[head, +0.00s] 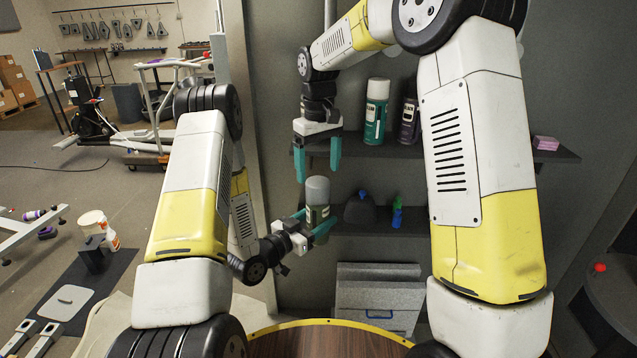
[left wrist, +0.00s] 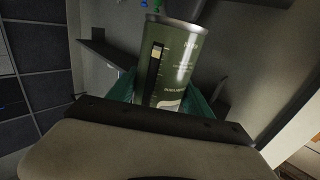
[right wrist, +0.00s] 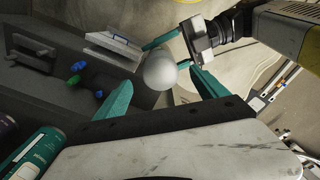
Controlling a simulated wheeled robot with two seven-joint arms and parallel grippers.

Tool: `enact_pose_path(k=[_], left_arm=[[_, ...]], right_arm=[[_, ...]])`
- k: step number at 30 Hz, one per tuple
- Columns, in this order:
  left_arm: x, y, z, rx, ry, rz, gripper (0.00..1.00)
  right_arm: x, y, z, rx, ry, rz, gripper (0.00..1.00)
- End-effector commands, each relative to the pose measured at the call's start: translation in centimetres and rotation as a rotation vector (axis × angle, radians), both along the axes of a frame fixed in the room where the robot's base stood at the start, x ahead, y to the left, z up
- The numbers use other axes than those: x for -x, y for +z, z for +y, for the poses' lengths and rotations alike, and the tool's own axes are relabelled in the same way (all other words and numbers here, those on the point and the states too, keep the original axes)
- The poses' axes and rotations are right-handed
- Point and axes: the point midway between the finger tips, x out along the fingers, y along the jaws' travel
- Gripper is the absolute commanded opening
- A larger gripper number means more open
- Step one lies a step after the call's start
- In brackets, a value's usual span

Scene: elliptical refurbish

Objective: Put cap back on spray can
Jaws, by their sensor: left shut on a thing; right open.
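The olive-green spray can (head: 316,218) is upright in front of the shelves, with a rounded grey cap (head: 317,187) at its top. Whether the cap is fully seated cannot be told. My left gripper (head: 312,226) is shut around the can's body; the printed green can (left wrist: 170,65) fills the middle of the left wrist view. My right gripper (head: 318,174) is open and points down just above the cap, its fingers to either side. In the right wrist view the cap's pale top (right wrist: 160,69) shows between and beyond the open fingers (right wrist: 162,80).
The upper shelf (head: 460,151) holds a teal-and-white can (head: 376,112), a dark can (head: 408,120) and a pink block (head: 545,143). The lower shelf, behind the held can, has a blue-and-green bottle (head: 397,213) and a dark object (head: 361,210). A round wooden table (head: 325,342) is below.

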Motion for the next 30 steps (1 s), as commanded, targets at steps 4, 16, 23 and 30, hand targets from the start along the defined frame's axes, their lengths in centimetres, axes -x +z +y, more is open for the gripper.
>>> enact_pose_path(k=[4,16,23,30], left_arm=[[0.0,0.0,0.0,0.001,0.0,-0.001,0.0],[0.0,0.0,0.0,0.001,0.0,-0.001,0.0],[0.0,0.0,0.0,0.001,0.0,-0.001,0.0],[0.0,0.0,0.0,0.001,0.0,-0.001,0.0]], right_arm=[[-0.1,3.0,0.1,-0.002,0.001,-0.003,0.82],[0.0,5.6,0.0,0.0,0.0,0.001,0.82],[0.0,5.6,0.0,-0.001,0.0,0.001,0.82],[0.4,6.2,-0.7,-0.009,-0.014,-0.011,0.82]])
